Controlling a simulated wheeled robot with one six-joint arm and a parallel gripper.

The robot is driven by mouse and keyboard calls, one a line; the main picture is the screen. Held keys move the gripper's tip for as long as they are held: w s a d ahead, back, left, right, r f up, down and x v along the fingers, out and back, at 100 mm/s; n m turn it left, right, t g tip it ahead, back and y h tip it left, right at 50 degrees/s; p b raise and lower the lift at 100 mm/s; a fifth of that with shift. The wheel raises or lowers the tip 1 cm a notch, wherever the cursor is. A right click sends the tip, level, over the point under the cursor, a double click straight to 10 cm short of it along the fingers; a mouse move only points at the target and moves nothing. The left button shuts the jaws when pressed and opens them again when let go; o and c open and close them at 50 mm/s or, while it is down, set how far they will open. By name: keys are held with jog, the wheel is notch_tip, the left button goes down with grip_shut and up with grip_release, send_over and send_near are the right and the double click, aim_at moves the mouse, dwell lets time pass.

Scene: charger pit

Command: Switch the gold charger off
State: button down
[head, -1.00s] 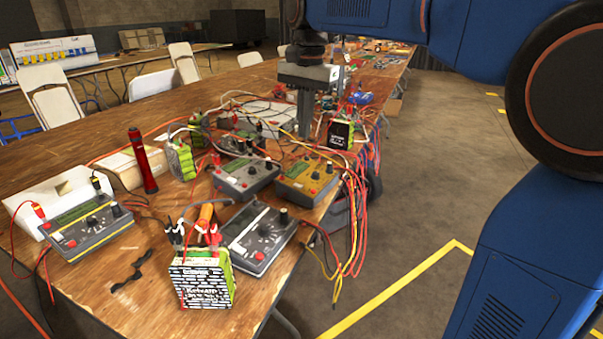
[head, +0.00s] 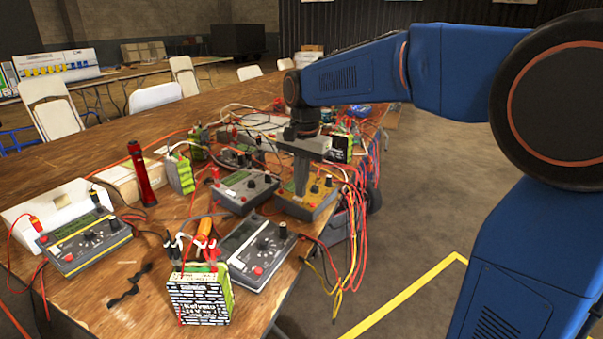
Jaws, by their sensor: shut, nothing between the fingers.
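The gold charger (head: 318,205) sits near the right edge of the wooden table, with a dark knob and red parts on its face. My gripper (head: 300,190) is shut and empty, pointing down over the charger's left-middle part. Its fingers hide part of the charger's face. Whether the fingertips touch the charger I cannot tell. The state of its switch and screen cannot be made out.
Grey chargers stand to the left (head: 244,188) and in front (head: 257,250). A yellow-striped charger (head: 85,243) is at far left. Battery packs stand at the front (head: 200,295) and behind (head: 181,172). Red and yellow cables (head: 350,240) hang off the table's right edge.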

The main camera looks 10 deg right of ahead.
jog(key=shift+f, duration=0.45)
